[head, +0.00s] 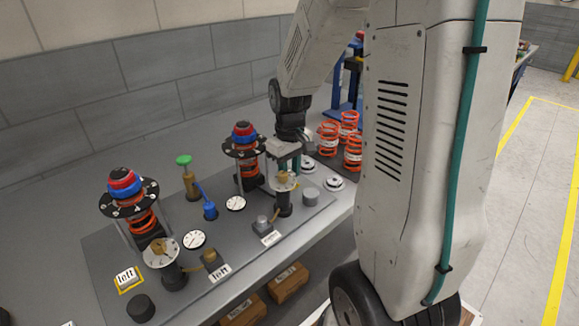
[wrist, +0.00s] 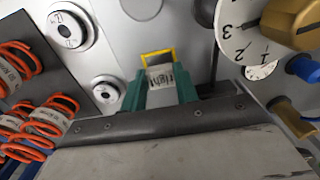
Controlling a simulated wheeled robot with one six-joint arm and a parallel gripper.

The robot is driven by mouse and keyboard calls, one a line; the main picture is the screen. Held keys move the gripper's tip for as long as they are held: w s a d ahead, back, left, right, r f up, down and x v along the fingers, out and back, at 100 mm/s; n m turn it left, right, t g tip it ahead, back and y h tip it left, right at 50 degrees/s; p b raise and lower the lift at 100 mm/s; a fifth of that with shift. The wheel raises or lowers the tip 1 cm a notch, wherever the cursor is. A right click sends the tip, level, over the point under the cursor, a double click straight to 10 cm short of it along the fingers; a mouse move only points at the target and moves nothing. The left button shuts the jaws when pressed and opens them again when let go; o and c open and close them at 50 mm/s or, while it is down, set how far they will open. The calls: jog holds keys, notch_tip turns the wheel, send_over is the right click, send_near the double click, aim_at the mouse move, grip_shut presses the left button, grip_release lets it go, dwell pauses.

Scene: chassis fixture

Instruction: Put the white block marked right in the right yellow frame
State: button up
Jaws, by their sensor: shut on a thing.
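The white block marked right (wrist: 160,77) is between the green fingertips of my gripper (wrist: 161,86) in the wrist view. My gripper is shut on it. The right yellow frame (wrist: 156,55) shows just past the block's far edge and partly along its sides; its near part is hidden by the block and fingers. I cannot tell whether the block is seated in it or just above it. In the head view my gripper (head: 290,163) is low over the right part of the grey plate, and the block is hidden. The white block marked left (head: 127,277) lies in the left yellow frame (head: 132,288).
Close by stand a dial post with a brass knob (wrist: 290,22) and a grey cylinder (head: 309,196). Round white-rimmed discs (wrist: 68,30) lie on the plate (head: 105,262). Orange springs (head: 353,150) stand at the right. Spring assemblies (head: 246,160) rise behind.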

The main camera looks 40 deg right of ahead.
jog(key=shift+s, duration=0.1)
dwell(0.6)
jog(key=shift+f, duration=0.85)
jog(key=shift+f, duration=0.25)
dwell(0.7)
jog(key=o, duration=1)
jog(key=shift+r, duration=3.5)
